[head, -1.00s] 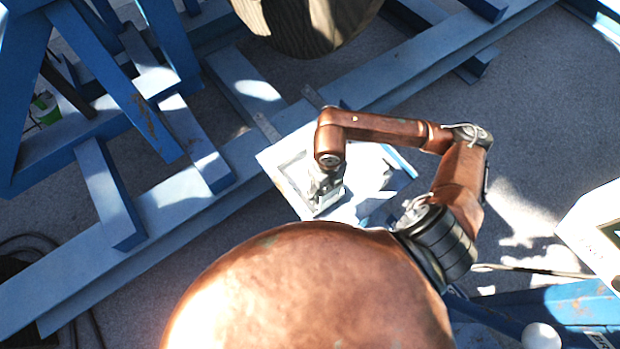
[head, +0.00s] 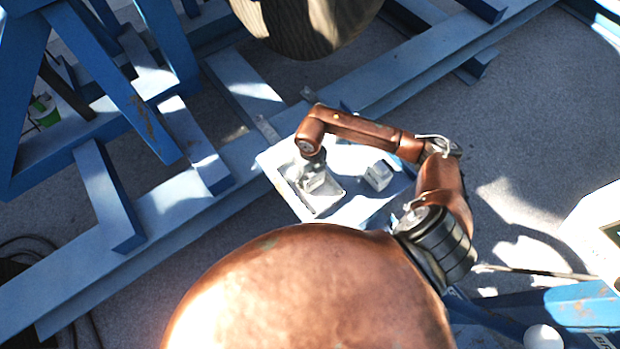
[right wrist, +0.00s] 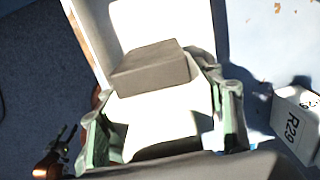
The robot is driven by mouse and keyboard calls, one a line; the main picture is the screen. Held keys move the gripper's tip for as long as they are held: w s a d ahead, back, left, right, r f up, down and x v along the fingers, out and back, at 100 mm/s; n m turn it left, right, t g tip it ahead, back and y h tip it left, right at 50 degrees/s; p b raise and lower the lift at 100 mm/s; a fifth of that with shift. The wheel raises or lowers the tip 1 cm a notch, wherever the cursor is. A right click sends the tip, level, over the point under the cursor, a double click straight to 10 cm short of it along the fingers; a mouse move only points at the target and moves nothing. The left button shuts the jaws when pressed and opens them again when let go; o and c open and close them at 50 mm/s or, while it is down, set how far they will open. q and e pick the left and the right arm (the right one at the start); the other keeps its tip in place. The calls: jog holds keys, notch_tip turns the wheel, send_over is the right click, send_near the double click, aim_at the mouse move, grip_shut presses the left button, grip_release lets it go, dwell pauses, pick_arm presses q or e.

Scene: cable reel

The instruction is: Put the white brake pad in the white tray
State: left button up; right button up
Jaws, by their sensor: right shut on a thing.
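The white tray (head: 331,206) lies on a light blue board surface in the middle of the head view. My right gripper (head: 313,184) is over its left part; in the right wrist view my right gripper (right wrist: 163,118) is shut on the white brake pad (right wrist: 165,108). The pad shows a bright white face and a dark grey block between the fingers. Whether the pad touches the tray floor I cannot tell. At the lower left of the wrist view, a small copper part with dark prongs looks like my left gripper (right wrist: 68,138); it is absent from the head view.
A white box (head: 378,175) marked R29 stands to the right of the tray, and it shows in the wrist view (right wrist: 298,122). Blue steel beams (head: 180,212) run behind and left. A wooden reel (head: 305,25) is at the top.

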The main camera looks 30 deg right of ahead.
jog(key=shift+f, duration=0.75)
jog(key=shift+f, duration=0.2)
jog(key=o, duration=2)
notch_tip(320, 180, up, 12)
jog(key=shift+r, duration=0.15)
